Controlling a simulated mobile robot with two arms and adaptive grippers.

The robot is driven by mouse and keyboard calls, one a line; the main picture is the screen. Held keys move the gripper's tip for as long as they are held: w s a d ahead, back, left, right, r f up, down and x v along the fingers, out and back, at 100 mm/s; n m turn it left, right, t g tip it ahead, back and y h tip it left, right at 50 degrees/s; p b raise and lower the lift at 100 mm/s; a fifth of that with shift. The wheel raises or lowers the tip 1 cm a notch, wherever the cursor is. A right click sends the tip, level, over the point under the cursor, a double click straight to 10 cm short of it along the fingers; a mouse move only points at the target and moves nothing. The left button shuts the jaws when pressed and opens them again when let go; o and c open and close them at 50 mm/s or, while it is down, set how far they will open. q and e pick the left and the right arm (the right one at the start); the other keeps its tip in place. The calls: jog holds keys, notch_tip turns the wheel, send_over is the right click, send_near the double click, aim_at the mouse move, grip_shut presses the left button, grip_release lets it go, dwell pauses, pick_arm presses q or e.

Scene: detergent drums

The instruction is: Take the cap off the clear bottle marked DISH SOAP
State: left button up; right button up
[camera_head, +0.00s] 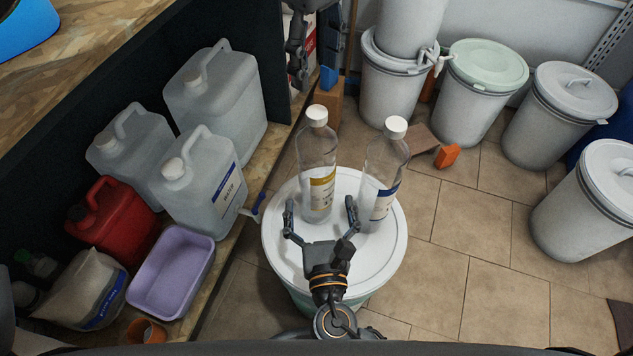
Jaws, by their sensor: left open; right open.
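Two clear bottles with white caps stand upright on a white drum lid (285,245). The left bottle (317,158) has a yellow label and its cap (317,114) is on. The right bottle (382,165) has a blue label and its cap (396,126) is on. The label print is too small to read, so I cannot tell which says DISH SOAP. My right gripper (320,204) is open at the left bottle's lower part, its fingers to either side; contact is unclear. My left gripper (299,68) is open and empty, above and behind the left bottle, partly cut off by the top edge.
A shelf at left holds translucent jugs (205,185), a red canister (115,220), a purple tub (172,270) and a bag (85,290). Lidded drums (485,85) stand behind and at right. An orange object (447,156) lies on the floor.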

aim_at(317, 111)
jog(key=w, duration=0.6)
jog(key=shift+w+a, duration=0.25)
jog(key=shift+a, duration=0.05)
grip_shut()
pick_arm(q)
jog(key=m, duration=0.6)
jog(key=shift+d+m, duration=0.15)
jog(key=shift+m, duration=0.25)
jog(key=m, duration=0.6)
jog(key=shift+f+m, duration=0.4)
jog(key=shift+f, duration=3.6)
